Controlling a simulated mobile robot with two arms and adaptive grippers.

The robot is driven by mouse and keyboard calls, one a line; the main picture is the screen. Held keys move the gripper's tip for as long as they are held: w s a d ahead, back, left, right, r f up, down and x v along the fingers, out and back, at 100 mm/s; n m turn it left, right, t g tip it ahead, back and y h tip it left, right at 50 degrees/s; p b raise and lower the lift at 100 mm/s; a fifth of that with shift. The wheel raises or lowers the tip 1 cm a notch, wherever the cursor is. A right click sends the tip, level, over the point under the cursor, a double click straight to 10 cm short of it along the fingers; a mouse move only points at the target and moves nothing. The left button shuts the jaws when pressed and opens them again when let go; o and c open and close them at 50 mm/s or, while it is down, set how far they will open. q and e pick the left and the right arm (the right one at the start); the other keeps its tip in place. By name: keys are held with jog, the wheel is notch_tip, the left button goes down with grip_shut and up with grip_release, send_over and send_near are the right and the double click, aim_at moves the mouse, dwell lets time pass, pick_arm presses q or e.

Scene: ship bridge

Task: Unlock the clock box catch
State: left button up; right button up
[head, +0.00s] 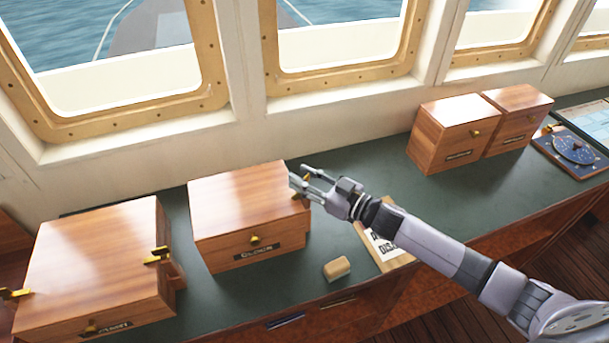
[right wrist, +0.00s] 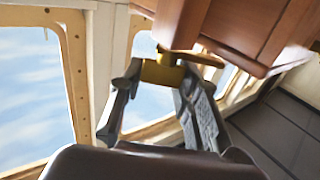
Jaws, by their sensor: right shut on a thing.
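The clock box (head: 238,203) is a wooden box in the middle of the counter, with a small brass knob (head: 255,240) and a dark label on its front; the label's lettering is hard to read. My right gripper (head: 301,187) is at the box's right side, near the top. In the right wrist view its fingers (right wrist: 158,78) are shut on the brass catch (right wrist: 161,71), which sticks out beside the wooden wall. In the head view the fingers partly hide this catch. I cannot tell from these frames how far the catch is turned. My left gripper is not in view.
A larger wooden box (head: 100,255) with brass catches stands at the left. Two smaller wooden boxes (head: 450,117) stand at the back right. A tan block (head: 337,268) and a printed sheet (head: 380,245) lie near the front edge. The green counter (head: 375,180) is clear behind my right arm.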

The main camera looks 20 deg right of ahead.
jog(key=shift+w+d+f+n+g+y+b, duration=0.1)
jog(key=shift+n+g+y+b, duration=0.2)
jog(key=shift+n+g+y, duration=0.25)
jog(key=shift+w+d+n+g+y+b, duration=0.1)
jog(key=shift+n+g+y+b, duration=0.15)
jog(key=shift+n+g+y, duration=0.3)
jog(key=shift+o, duration=0.2)
jog(key=n+g+y+b, duration=0.1)
jog(key=n+g+b, duration=0.1)
jog(key=g+b, duration=0.1)
jog(key=n+g+y+b, duration=0.2)
jog(key=n+g+b, duration=0.1)
jog(key=g+b, duration=0.1)
jog(key=n+g+y+b, duration=0.2)
jog(key=g+b, duration=0.2)
jog(key=b, duration=0.1)
jog(key=shift+s+a+f+n, duration=0.1)
jog(key=shift+a+n, duration=0.1)
jog(key=shift+n, duration=0.2)
jog(key=shift+r+n+g+b, duration=0.2)
jog(key=shift+n+g+b, duration=0.4)
jog(key=shift+g+b, duration=0.5)
jog(key=o, duration=1.2)
jog(key=shift+c, duration=0.2)
